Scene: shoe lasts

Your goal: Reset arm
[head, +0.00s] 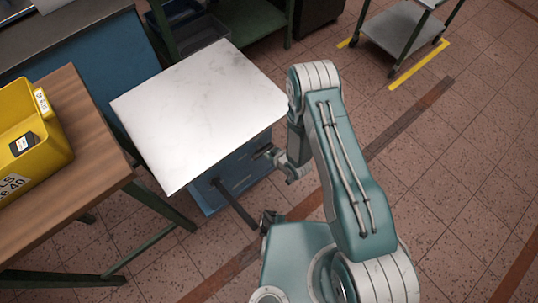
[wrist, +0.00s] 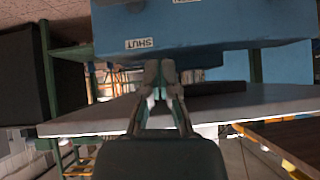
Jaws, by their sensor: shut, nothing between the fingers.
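My gripper (head: 263,153) shows in the head view beside the front right edge of the white-topped table (head: 200,112), just below the level of the top. It is shut and empty. My teal arm is folded above my body, to the right of the table. In the wrist view the two fingers of my gripper (wrist: 160,68) meet at their tips, with nothing between them. That view is upside down. It shows the edge of a pale top (wrist: 240,104) behind the fingers and a blue surface (wrist: 215,28) with an upside-down SHUT label.
A wooden table (head: 88,150) stands at the left with a yellow bin (head: 50,150) on it. A green-framed shelf (head: 265,25) is behind the white top. A wheeled cart (head: 395,30) stands at the back right on yellow floor marks. The tiled floor at the right is clear.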

